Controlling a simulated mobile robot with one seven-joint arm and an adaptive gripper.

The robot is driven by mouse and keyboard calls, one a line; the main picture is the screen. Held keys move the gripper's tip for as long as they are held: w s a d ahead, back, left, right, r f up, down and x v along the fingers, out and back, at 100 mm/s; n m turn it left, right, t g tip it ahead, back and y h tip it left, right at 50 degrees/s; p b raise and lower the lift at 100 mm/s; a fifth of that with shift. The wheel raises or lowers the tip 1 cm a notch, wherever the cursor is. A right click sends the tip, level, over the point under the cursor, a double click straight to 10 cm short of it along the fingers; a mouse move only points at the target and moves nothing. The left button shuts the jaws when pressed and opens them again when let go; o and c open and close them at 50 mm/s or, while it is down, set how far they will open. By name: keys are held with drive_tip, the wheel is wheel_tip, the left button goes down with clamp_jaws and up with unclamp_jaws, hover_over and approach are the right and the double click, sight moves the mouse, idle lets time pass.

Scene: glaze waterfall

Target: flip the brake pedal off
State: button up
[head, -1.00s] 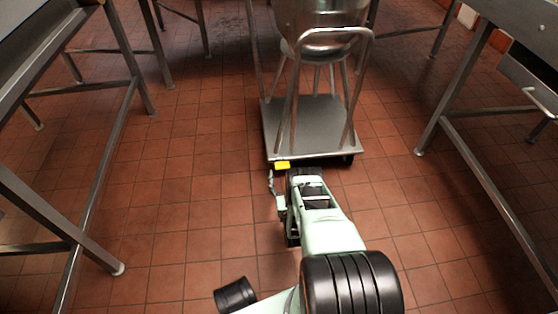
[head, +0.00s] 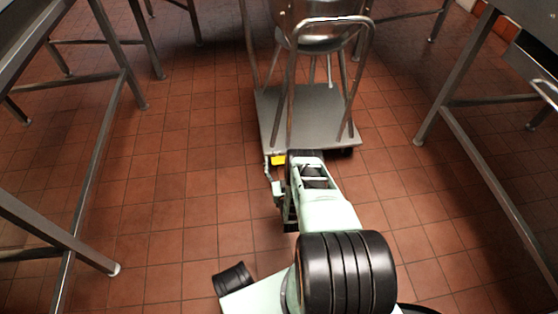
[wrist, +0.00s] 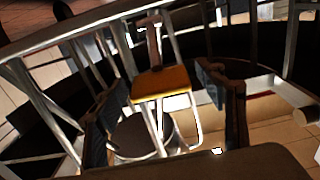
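The yellow brake pedal (head: 278,160) sticks out from the near edge of the grey flat cart (head: 322,104), low over the floor. In the wrist view the pedal is an orange-yellow plate (wrist: 163,83) on a stalk. My gripper (wrist: 161,76) is open, with one dark finger to the left of the pedal and one to the right. I see no finger clearly touching it. In the head view my arm reaches to the cart's near edge just right of the pedal, and my wrist hides most of the fingers.
Steel tables stand on both sides, with legs at left (head: 95,160) and right (head: 455,75). The tiled floor between is clear.

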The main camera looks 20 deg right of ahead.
drive_tip(key=c, duration=1.7)
drive_tip(key=shift+w+r+p, duration=0.1)
drive_tip(key=shift+r+p, duration=0.25)
drive_tip(key=shift+p, duration=0.35)
drive_tip(key=shift+w+g, duration=0.1)
drive_tip(key=shift+g, duration=0.3)
drive_tip(key=shift+d+f, duration=0.1)
drive_tip(key=o, duration=1.7)
wheel_tip(320, 180, up, 10)
